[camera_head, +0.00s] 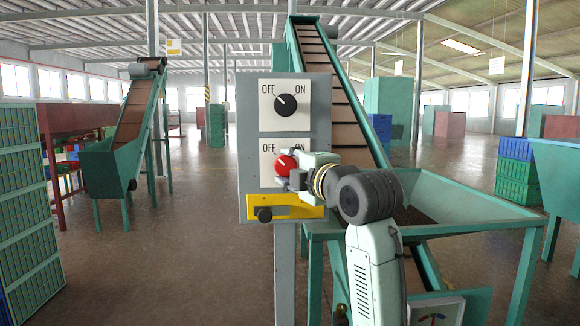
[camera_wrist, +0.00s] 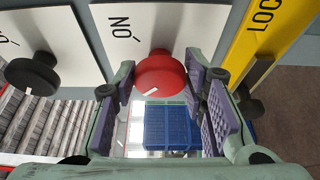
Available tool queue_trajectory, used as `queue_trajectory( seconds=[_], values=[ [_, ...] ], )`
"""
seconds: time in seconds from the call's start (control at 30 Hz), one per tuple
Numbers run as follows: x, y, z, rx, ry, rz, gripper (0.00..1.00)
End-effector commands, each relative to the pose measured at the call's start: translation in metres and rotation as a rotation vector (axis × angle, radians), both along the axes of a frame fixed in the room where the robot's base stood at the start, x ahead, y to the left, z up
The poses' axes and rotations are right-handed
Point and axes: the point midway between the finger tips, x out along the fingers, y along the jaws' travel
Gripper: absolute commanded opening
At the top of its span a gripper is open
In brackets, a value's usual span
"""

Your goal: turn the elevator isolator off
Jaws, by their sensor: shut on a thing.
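A grey panel (camera_head: 250,150) stands on a post before me. Its lower white plate carries a red knob (camera_head: 285,164), with OFF at upper left and ON at upper right partly hidden by my gripper. My gripper (camera_head: 284,174) is shut on the red knob from the right. In the wrist view, the pads of my gripper (camera_wrist: 162,88) sit on both sides of the red knob (camera_wrist: 160,74). Its white mark appears to point toward the OFF side, much like the mark on the black knob above.
The black knob (camera_head: 286,102) sits on the upper plate, pointing toward OFF. A green hopper (camera_head: 480,226) stands behind at right.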

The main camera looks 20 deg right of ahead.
Motion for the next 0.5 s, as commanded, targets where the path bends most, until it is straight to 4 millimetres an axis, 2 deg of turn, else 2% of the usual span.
queue_trajectory(
  seconds=[0.47,0.5],
  values=[
    [0.0002,0.0001,0.0002,-0.015,0.003,0.0,0.11],
    [0.0002,0.0002,0.0003,-0.014,0.003,0.0,0.4]
  ],
)
